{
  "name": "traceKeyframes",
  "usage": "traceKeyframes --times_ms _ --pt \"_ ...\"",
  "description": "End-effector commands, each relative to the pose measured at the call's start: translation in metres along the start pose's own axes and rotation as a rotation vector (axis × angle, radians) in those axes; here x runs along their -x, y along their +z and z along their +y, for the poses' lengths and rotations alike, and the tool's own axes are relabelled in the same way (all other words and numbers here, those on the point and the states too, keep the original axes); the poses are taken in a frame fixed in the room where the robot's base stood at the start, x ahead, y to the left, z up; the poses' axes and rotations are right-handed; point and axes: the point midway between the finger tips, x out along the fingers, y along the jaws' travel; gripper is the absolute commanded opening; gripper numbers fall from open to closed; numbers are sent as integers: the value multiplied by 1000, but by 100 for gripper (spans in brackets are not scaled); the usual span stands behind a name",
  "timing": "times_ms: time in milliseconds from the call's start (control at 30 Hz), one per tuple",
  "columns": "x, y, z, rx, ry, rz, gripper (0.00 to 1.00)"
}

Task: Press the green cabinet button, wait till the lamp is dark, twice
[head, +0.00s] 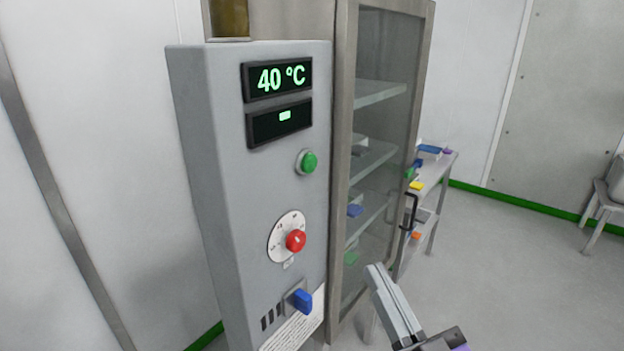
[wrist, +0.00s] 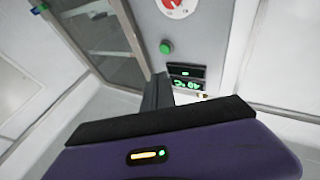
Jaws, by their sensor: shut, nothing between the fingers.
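The green button (head: 309,162) sits on the front of the grey control cabinet (head: 240,190), below two displays. It also shows in the wrist view (wrist: 166,47), where the panel appears upside down. An amber-brown cylinder (head: 229,18), possibly the lamp, stands on top of the cabinet, cut off by the picture edge; it looks dull, with no clear glow. My gripper (head: 376,270) is shut and empty, in front of the cabinet, right of and lower than the button in the head view. In the wrist view its fingers (wrist: 157,90) are together, apart from the button.
The upper display (head: 277,78) reads 40 °C; the lower display (head: 279,123) shows a small green bar. A red knob (head: 295,240) and a blue switch (head: 302,300) sit below the button. A glass-door cabinet (head: 385,130) stands right, beside a side table (head: 446,165).

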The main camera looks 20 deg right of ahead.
Motion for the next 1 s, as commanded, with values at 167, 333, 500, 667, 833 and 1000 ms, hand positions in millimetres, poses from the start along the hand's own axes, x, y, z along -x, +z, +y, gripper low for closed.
traceKeyframes --times_ms 167,333,500,667,833,1000 --pt "-42 -24 2 -61 24 49 0" --pt "-77 -48 7 -139 58 75 0" --pt "-108 -71 16 -245 104 81 0" --pt "-130 -82 30 -371 168 46 0" --pt "-130 -52 45 -482 249 -70 0" --pt "-127 -37 48 -541 280 -121 0"
